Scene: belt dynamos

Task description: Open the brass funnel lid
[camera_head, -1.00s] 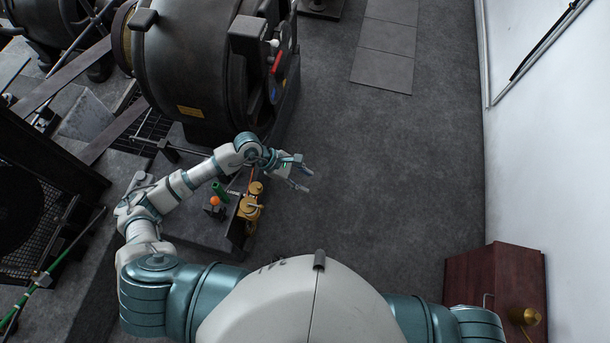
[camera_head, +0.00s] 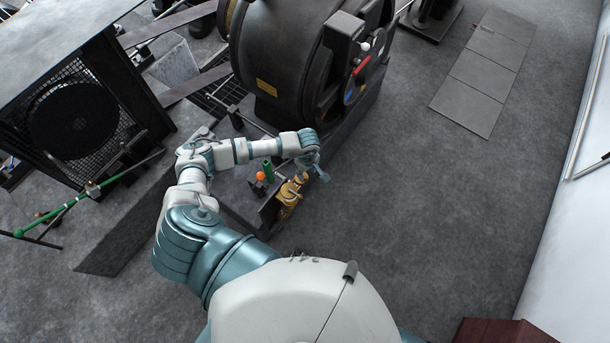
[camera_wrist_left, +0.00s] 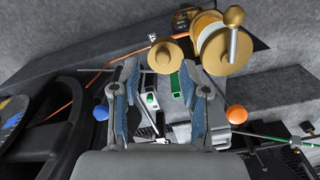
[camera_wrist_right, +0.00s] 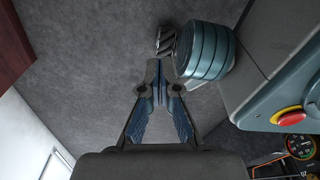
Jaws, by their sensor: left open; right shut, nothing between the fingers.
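Brass fittings (camera_head: 289,190) stand on the low plinth in front of the big dark dynamo. The left wrist view shows them larger: a round brass piece with a knob (camera_wrist_left: 172,53), beside a wider brass and pale drum with a ball-ended handle (camera_wrist_left: 232,42). I cannot tell for sure which one is the funnel lid; no raised lid shows. My left gripper (camera_head: 318,168) is beside the fittings, apart from them. My right gripper (camera_wrist_right: 157,72) is shut and empty, over bare floor.
The dynamo (camera_head: 285,60) stands just beyond my left gripper. An orange ball (camera_head: 260,176) and green cylinder (camera_head: 268,168) are close to the fittings. A dark mesh-fronted cabinet (camera_head: 75,75) stands at left.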

